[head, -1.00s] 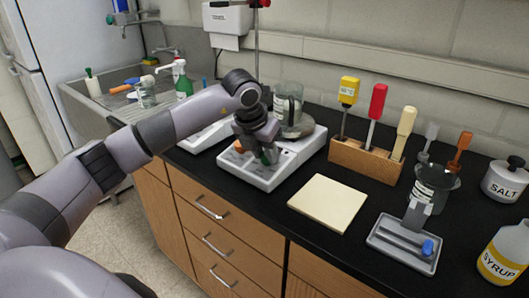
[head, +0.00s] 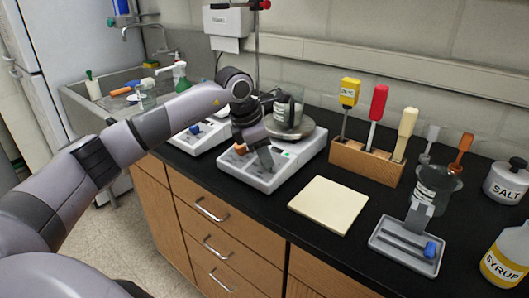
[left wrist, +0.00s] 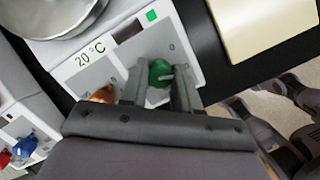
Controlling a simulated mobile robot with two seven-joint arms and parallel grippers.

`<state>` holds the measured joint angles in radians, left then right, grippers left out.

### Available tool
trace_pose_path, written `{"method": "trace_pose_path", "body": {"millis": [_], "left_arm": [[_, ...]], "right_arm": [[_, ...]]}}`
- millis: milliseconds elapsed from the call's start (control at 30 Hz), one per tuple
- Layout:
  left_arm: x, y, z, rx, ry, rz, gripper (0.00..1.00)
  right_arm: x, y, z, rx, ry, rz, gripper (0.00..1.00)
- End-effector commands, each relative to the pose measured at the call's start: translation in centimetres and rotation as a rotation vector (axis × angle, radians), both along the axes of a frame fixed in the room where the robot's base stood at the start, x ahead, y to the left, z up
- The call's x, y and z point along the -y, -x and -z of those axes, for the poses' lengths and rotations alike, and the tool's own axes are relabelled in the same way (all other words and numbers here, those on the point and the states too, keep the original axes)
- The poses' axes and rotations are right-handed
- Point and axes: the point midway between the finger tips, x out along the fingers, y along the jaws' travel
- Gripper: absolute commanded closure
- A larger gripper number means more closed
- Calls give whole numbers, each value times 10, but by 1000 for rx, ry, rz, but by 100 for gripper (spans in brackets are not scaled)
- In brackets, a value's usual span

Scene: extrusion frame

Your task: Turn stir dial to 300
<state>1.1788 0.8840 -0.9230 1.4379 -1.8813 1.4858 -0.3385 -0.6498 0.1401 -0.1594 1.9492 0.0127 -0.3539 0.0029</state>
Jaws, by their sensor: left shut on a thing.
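The white hotplate (head: 290,158) stands on the black counter with a glass beaker (head: 288,112) on its round plate. Its front carries an orange dial (head: 240,149) and a green dial (left wrist: 160,73). In the left wrist view the display (left wrist: 88,57) reads 20 °C, and the orange dial (left wrist: 103,94) is partly behind the gripper. My left gripper (left wrist: 158,80) is shut on the green dial, one finger on each side. In the head view my left gripper (head: 264,158) hides the green dial. The dial's scale marks are too small to read.
A second white device (head: 196,131) with a blue knob stands to the left, near the sink (head: 95,100). A cream pad (head: 328,204), a wooden tool block (head: 366,160) and a grey tray (head: 405,246) lie to the right. Salt and syrup containers stand at far right.

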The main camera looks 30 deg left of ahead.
Motion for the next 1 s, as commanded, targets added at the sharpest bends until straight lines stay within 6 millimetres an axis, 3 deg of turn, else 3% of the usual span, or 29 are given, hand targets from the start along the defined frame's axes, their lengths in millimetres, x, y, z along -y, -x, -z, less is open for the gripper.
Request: {"method": "trace_pose_path", "body": {"millis": [300, 767, 800, 867, 1000], "left_arm": [[0, -1, -1, 5, -21, 95, 100], [0, -1, -2, 6, -23, 107, 100], [0, -1, -2, 6, -23, 107, 66], [0, -1, -2, 6, -23, 107, 46], [0, -1, -1, 5, -23, 107, 44]], "right_arm": [[0, 0, -1, 0, 0, 0, 57], [0, 0, -1, 0, 0, 0, 57], [0, 0, -1, 0, 0, 0, 57], [0, 0, -1, 0, 0, 0, 57], [0, 0, -1, 0, 0, 0, 57]]}}
